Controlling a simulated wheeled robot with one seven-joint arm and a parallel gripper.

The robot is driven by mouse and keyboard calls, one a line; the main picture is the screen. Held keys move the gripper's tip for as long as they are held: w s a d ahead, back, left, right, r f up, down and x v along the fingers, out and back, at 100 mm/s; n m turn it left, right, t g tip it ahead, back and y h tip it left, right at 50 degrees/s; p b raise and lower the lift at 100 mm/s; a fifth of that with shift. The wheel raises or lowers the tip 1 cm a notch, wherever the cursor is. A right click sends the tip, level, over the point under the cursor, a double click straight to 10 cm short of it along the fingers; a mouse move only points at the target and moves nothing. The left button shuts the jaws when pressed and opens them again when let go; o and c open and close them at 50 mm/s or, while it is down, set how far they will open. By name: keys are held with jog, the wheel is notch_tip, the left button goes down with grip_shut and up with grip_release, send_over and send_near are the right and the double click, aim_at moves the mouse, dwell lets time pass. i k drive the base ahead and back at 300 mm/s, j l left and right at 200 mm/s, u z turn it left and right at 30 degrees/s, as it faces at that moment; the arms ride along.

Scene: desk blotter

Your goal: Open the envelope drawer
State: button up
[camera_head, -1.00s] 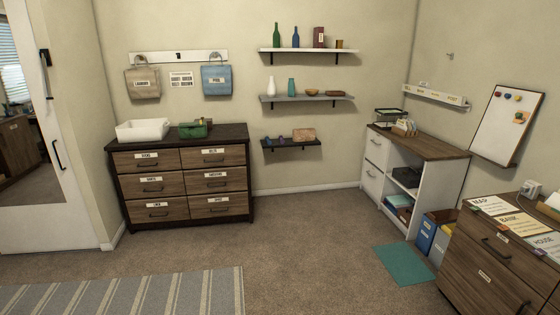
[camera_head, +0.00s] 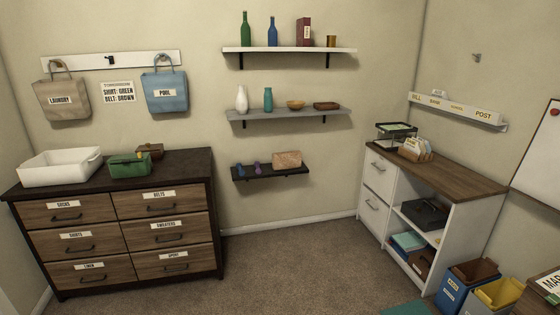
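No drawer in view carries a label I can read as envelope. The white cabinet (camera_head: 448,225) at the right has two white drawers with dark handles, an upper drawer (camera_head: 378,174) and a lower drawer (camera_head: 374,211). Both look shut, and their small labels are too small to read. My gripper is not in view.
A dark dresser (camera_head: 212,190) with shut labelled drawers stands at the left. Blue bin (camera_head: 455,288) and yellow bin (camera_head: 497,293) stand on the floor by the white cabinet. Wall shelves (camera_head: 290,50) hang at the back. The carpet (camera_head: 300,265) in the middle is clear.

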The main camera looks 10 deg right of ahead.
aim_at(389, 208)
jog(key=i+j, duration=0.1)
jog(key=i, duration=1.8)
jog(key=i+l+z, duration=0.15)
jog(key=i+z, duration=0.15)
jog(key=i, duration=0.35)
jog(key=i+z, duration=0.35)
jog(key=i, duration=0.35)
jog(key=i+j+z, duration=0.3)
jog(key=i, duration=0.35)
jog(key=i+l, duration=0.1)
jog(key=i, duration=0.4)
jog(key=i+l, duration=0.1)
jog(key=i, duration=0.4)
